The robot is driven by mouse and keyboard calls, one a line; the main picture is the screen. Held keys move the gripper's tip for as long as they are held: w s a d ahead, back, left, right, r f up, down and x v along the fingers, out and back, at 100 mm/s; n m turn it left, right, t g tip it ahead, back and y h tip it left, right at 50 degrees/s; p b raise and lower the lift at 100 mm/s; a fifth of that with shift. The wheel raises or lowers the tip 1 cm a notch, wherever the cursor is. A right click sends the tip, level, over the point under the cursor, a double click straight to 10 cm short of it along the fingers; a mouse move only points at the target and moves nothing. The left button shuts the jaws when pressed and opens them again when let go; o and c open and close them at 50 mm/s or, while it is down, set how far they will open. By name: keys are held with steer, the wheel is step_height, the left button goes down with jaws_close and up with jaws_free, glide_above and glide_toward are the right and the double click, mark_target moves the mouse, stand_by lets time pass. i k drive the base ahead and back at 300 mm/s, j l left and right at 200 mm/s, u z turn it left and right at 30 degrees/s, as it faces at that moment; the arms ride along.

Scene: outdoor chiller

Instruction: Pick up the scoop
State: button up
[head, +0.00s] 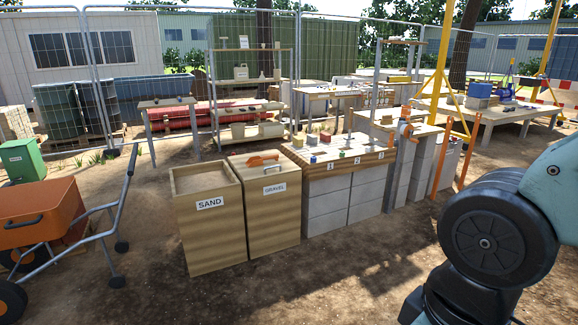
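An orange item that looks like the scoop (263,159) lies on top of the wooden bin labelled GRAVEL (272,215), near the middle of the head view. Its exact shape is too small to tell. A small grey piece shows just in front of it. My gripper is not in view. Only links of my arm show at the lower right, well to the right of the bin.
A bin labelled SAND (207,235) stands left of the gravel bin. A block-built counter (340,195) with small items adjoins it on the right. An orange cart (45,215) stands at the left. The dirt ground in front is clear.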

mark_target(256, 161)
steer(key=i, duration=2.2)
steer(key=i+l+u, duration=0.1)
steer(key=i, duration=0.35)
steer(key=i+l+u, duration=0.15)
steer(key=i, duration=0.3)
steer(key=i+l+u, duration=0.1)
steer(key=i, duration=0.35)
steer(key=i+l+u, duration=0.1)
steer(key=i+l, duration=0.2)
steer(key=i, duration=0.15)
steer(key=i+l+u, duration=0.25)
steer(key=i, duration=0.2)
steer(key=i+l+u, duration=0.25)
steer(key=i+l, duration=0.05)
steer(key=i, duration=0.1)
